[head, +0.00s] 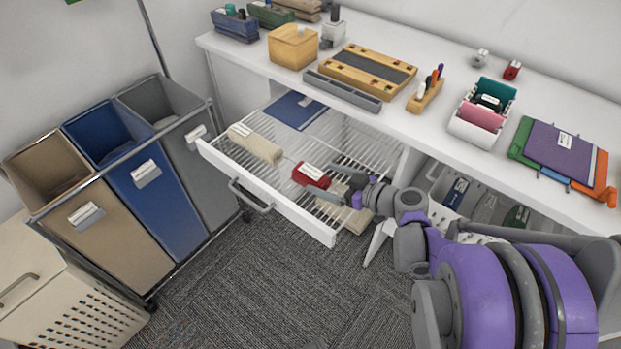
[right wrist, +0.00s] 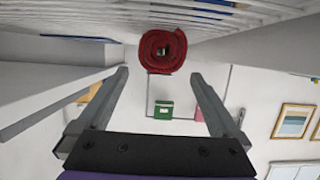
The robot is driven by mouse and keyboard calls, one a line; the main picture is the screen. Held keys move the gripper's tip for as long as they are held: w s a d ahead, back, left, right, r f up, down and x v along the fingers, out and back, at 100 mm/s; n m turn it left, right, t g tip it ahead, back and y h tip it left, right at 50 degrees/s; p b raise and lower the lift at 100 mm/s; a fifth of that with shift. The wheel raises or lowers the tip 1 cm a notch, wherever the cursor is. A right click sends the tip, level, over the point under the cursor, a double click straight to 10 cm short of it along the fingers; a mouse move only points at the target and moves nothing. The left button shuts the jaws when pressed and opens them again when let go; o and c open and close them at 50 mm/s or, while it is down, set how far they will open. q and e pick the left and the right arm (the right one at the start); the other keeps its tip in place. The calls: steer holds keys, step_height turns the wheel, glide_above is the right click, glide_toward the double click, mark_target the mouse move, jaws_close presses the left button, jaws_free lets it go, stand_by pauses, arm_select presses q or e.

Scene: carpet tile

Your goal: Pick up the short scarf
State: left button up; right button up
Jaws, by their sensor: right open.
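A short red roll with a white label (head: 311,175), which looks like the short scarf, lies in the open wire drawer (head: 318,229). In the right wrist view the red roll (right wrist: 162,51) shows end-on as a spiral, just beyond the fingertips and centred between them. My right gripper (head: 323,178) is open and empty, reaching over the drawer with its fingers around the near end of the roll; I cannot tell whether they touch it. The fingers also show spread in the right wrist view (right wrist: 159,76). My left gripper is not in view.
A longer beige roll (head: 255,143) lies left in the drawer, and another beige item (head: 345,217) lies partly under my right arm. A blue folded item (head: 296,110) lies at the back. The white desk (head: 420,60) overhangs the drawer. Sorting bins (head: 160,200) stand left.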

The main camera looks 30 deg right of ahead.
mark_target(312, 172)
steer(key=b+x, duration=0.1)
steer(key=x, duration=0.4)
steer(key=shift+w+r, duration=0.1)
steer(key=shift+w, duration=0.15)
steer(key=c, duration=1.4)
steer(key=shift+r, duration=0.1)
